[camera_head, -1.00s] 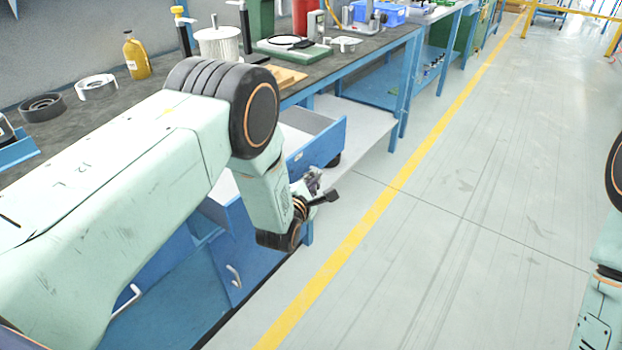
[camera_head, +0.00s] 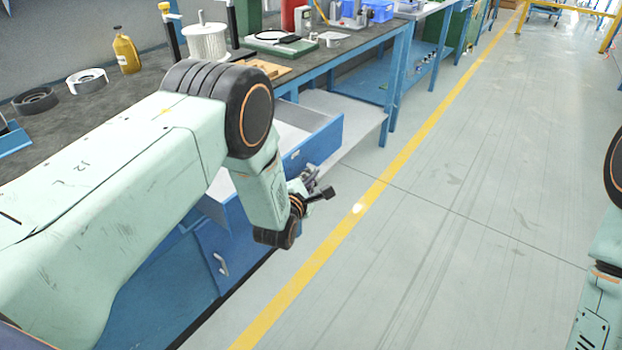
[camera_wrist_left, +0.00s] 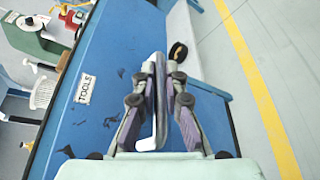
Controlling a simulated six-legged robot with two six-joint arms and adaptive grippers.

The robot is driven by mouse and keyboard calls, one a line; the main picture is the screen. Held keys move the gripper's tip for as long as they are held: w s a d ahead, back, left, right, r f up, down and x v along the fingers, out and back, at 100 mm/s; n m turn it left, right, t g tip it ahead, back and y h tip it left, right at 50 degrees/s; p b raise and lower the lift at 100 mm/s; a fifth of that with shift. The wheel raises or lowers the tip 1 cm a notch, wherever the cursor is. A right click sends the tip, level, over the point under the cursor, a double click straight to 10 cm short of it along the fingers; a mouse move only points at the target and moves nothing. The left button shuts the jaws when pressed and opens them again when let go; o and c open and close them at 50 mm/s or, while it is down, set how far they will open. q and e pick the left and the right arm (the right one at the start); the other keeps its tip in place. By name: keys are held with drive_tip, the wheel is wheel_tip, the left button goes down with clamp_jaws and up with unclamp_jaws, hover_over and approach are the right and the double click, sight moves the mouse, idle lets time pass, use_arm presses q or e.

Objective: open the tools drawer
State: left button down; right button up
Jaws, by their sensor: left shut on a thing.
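The tools drawer (camera_head: 318,143) is a blue-fronted drawer under the bench, standing pulled out with its pale inside showing in the head view. In the left wrist view its blue front (camera_wrist_left: 108,62) fills the middle and carries a white TOOLS label (camera_wrist_left: 86,88). My left gripper (camera_head: 312,180) is at the drawer front. In the left wrist view its fingers (camera_wrist_left: 162,75) are shut on the pale drawer handle (camera_wrist_left: 152,138), which they partly hide. My right gripper is out of view; only part of that arm shows at the right edge.
The bench top (camera_head: 130,92) holds a yellow bottle (camera_head: 126,52), dark and white rings, a white spool (camera_head: 207,42) and a green-based device. A blue cabinet door (camera_head: 226,250) with a handle is below. The floor right of the yellow line (camera_head: 330,240) is clear.

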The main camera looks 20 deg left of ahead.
use_arm(q)
drive_tip(key=c, duration=1.4)
unclamp_jaws()
drive_tip(key=shift+a, duration=0.15)
drive_tip(key=v, duration=1.2)
